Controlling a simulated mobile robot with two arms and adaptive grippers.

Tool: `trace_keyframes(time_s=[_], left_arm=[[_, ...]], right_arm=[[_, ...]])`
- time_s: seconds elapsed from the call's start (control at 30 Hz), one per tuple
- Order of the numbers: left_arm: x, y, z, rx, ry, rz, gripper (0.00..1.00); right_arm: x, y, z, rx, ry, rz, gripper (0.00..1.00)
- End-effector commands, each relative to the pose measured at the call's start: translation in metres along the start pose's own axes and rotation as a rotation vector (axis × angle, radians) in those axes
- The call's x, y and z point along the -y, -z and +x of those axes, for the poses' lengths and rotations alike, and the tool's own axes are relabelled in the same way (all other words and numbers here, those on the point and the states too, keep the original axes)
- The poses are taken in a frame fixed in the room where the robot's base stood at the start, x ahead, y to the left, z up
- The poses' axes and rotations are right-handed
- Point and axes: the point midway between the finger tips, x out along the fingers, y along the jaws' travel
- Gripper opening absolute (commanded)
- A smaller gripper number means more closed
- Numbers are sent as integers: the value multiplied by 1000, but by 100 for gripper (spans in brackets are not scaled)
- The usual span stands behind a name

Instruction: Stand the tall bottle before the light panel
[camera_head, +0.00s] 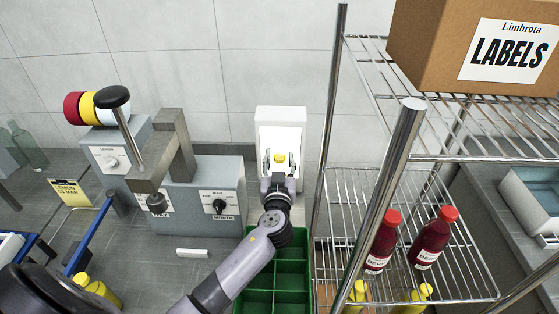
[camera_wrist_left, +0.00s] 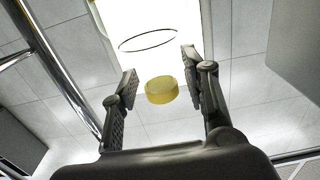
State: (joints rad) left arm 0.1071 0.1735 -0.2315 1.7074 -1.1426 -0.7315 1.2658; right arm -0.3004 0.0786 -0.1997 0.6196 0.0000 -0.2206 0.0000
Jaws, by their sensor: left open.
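The light panel (camera_head: 281,115) is a bright white upright panel against the tiled wall, also seen in the left wrist view (camera_wrist_left: 215,25). In front of it shows the yellow cap of the tall bottle (camera_head: 280,158). In the left wrist view the cap (camera_wrist_left: 160,90) lies between the fingers with gaps on both sides, and a thin dark ellipse shows against the panel. The bottle's body is hard to make out. My left gripper (camera_head: 279,163) is open around the cap, not visibly touching it. My right gripper is not in view.
A green divided crate (camera_head: 259,297) lies below my left forearm. A wire rack (camera_head: 408,108) stands close on the right, with red bottles (camera_head: 432,238) and a labels carton (camera_head: 475,45). A small white block (camera_head: 192,253) lies on the counter.

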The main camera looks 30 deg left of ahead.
Motion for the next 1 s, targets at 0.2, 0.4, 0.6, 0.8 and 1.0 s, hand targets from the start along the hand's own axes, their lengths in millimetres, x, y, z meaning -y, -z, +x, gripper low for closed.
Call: trace_keyframes(time_s=[0.2,0.4,0.6,0.8,1.0], left_arm=[[0,2,0,0,0,0,42],[-1,-2,-22,1,-2,-2,42],[0,-3,-66,2,0,-4,42],[0,-2,-102,1,0,-2,42],[0,1,-118,-1,0,-1,42]], right_arm=[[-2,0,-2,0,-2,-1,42],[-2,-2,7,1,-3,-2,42],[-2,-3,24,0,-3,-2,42],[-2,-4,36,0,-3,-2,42],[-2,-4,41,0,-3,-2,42]])
